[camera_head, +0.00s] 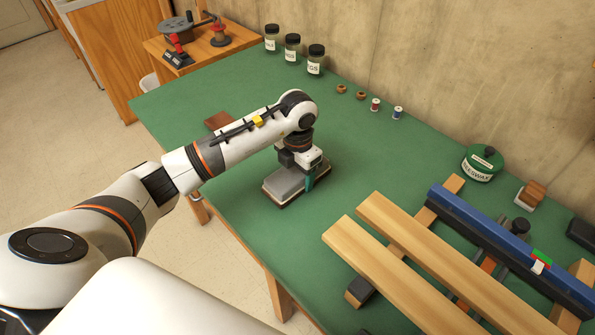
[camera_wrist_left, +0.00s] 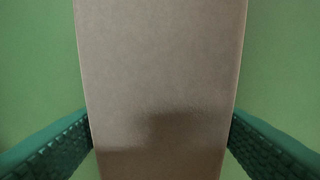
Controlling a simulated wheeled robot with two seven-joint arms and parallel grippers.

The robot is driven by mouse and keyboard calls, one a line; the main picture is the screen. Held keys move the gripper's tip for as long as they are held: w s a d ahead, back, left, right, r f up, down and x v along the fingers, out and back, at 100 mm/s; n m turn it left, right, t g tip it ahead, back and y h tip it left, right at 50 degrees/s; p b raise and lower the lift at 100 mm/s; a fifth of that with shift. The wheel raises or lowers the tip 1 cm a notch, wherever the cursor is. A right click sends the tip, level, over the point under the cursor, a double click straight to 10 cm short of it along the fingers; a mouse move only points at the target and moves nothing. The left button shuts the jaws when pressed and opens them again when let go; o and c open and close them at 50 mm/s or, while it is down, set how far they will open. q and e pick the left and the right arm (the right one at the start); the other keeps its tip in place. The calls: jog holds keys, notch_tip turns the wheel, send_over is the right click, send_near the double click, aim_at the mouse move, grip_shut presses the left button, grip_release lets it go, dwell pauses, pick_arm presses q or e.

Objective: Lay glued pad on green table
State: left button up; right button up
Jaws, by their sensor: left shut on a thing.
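The glued pad (camera_head: 288,183) is a grey block with a dark brown underside, lying flat at the surface of the green table (camera_head: 215,250). I cannot tell whether it touches the table or sits just above it. My left gripper (camera_head: 308,178) points down over the pad and is shut on it. In the left wrist view the pad's grey face (camera_wrist_left: 160,70) fills the middle, with a green finger of my left gripper (camera_wrist_left: 160,140) on each side and green table beyond. My right gripper is not in view.
Two long wooden boards (camera_head: 400,250) and a blue clamp bar (camera_head: 510,245) lie at the right. Jars (camera_head: 292,48), thread spools (camera_head: 375,105) and a green beeswax tin (camera_head: 482,163) stand along the wall. A brown block (camera_head: 217,121) lies behind my left arm. Table around the pad is clear.

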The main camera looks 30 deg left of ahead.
pick_arm(q)
jog(key=o, duration=1.1)
jog(key=shift+f, duration=0.1)
jog(key=shift+c, duration=0.2)
jog(key=shift+r, duration=0.2)
notch_tip(320, 180, up, 12)
jog(key=shift+b, duration=0.4)
jog(key=shift+f, duration=0.1)
